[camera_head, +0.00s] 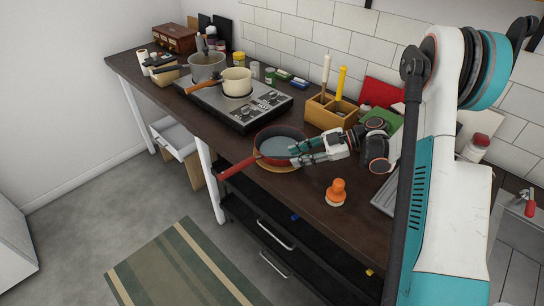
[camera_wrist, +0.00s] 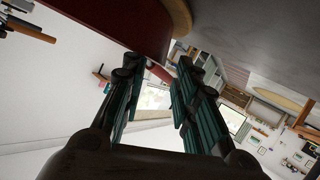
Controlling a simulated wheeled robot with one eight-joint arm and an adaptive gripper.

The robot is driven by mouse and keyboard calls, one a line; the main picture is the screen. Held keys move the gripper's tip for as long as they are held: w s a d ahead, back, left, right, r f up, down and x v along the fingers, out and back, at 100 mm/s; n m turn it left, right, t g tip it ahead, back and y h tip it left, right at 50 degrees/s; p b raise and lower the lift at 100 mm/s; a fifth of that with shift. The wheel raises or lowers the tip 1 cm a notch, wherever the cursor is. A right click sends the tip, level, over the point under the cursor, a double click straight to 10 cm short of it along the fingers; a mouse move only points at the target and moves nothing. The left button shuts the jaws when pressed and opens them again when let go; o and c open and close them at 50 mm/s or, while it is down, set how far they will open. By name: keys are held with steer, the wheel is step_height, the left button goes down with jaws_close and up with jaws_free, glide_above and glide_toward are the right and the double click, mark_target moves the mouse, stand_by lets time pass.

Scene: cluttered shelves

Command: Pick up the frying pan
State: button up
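The frying pan (camera_head: 278,148) is red outside with a grey inside. It sits on a round wooden trivet (camera_head: 277,167) near the counter's front edge. Its red handle (camera_head: 237,168) points to the lower left, past the edge. My gripper (camera_head: 298,153) is at the pan's right side, with its teal-padded fingers spread. In the wrist view, my gripper (camera_wrist: 157,75) is open with nothing seen held. The pan's red side (camera_wrist: 135,25) fills the upper part there, just beyond the fingertips. I cannot tell whether a finger touches the pan.
A stove (camera_head: 240,105) with a cream pot (camera_head: 236,82) and a grey pot (camera_head: 206,66) is behind left. A wooden utensil box (camera_head: 331,112) stands behind the pan. An orange-handled item (camera_head: 337,192) stands in front of my gripper. Floor is free at the left front.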

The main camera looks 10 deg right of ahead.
mark_target(281, 160)
steer(key=shift+b+x, duration=0.85)
steer(key=shift+x, duration=2.3)
jaws_close()
steer(key=shift+r, duration=0.1)
